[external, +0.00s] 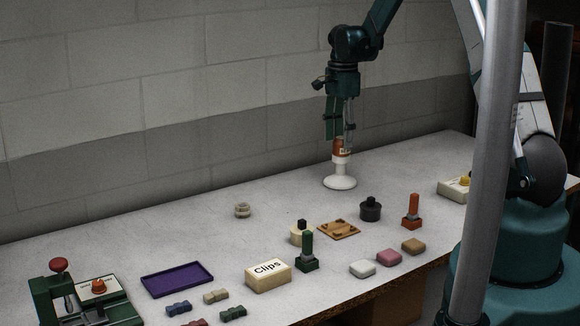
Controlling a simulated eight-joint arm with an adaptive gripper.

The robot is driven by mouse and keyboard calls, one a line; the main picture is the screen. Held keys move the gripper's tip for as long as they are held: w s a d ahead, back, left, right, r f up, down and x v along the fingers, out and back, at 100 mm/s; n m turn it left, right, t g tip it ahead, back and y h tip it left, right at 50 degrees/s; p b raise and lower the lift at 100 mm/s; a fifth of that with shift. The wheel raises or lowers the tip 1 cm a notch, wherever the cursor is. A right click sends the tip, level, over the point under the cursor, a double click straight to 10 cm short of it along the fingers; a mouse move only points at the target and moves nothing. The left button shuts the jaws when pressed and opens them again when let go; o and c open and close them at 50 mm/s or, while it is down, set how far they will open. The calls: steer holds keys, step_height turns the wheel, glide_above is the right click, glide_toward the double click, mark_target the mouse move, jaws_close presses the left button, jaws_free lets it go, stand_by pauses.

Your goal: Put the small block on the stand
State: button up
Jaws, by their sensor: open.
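The white stand (340,181) has a round base and a narrow neck, and stands on the table near the wall. A small orange-brown block (341,145) with a pale mark is at the top of the stand, upright as far as I can see. My gripper (342,138) points straight down over the stand, open, with its fingers around or just beside the block. Whether a finger touches the block is too small to tell. The fingers hide part of the block.
A wooden tile (339,230), a black weight (370,210) and an orange upright tool (412,211) lie in front of the stand. A green upright tool (307,252), a Clips box (268,275) and a purple tray (177,280) are farther left. Table left of the stand is mostly clear.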

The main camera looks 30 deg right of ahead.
mark_target(341, 138)
step_height(341, 138, up, 10)
stand_by(0.6)
stand_by(0.4)
steer(key=s+a+r+n+t, duration=0.3)
steer(key=s+a+r+n, duration=0.6)
steer(key=s+a+r, duration=0.6)
steer(key=s+a+n+t, duration=0.2)
steer(key=s+n, duration=0.3)
steer(key=s, duration=0.6)
steer(key=s+a+n+t, duration=0.2)
steer(key=s+a+n, duration=0.3)
steer(key=s, duration=0.6)
steer(key=shift+s+r+n, duration=0.25)
steer(key=shift+s+n, duration=0.15)
steer(key=shift+n, duration=0.2)
